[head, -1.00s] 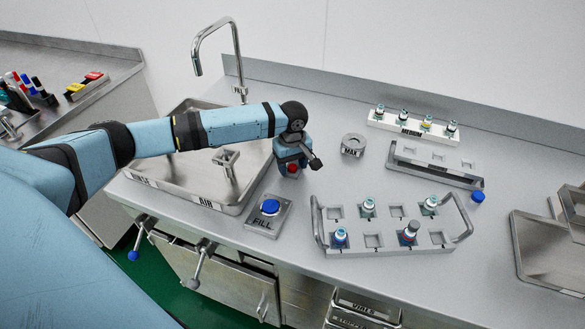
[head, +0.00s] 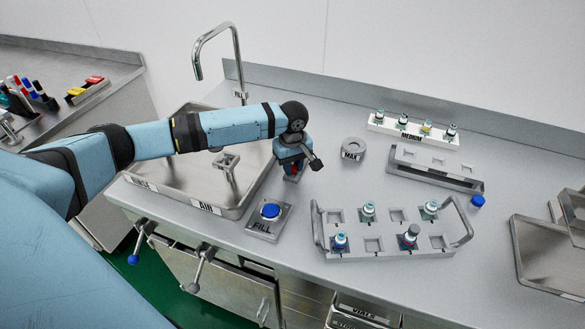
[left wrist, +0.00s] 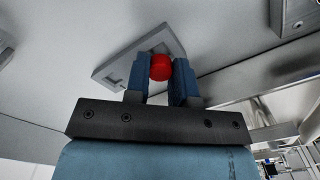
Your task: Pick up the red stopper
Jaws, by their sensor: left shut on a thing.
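In the head view, my left gripper (head: 293,170) points down at the counter and is shut on the stopper. Only a little red shows there between the fingers, and the gripper hides most of the stopper and what is under it. I cannot tell whether the stopper is clear of the plate. My right gripper is not in view.
A blue FILL button (head: 270,211) is just in front of the gripper. A rack (head: 372,244) with several vials stands to the right. Open counter lies between gripper and rack.

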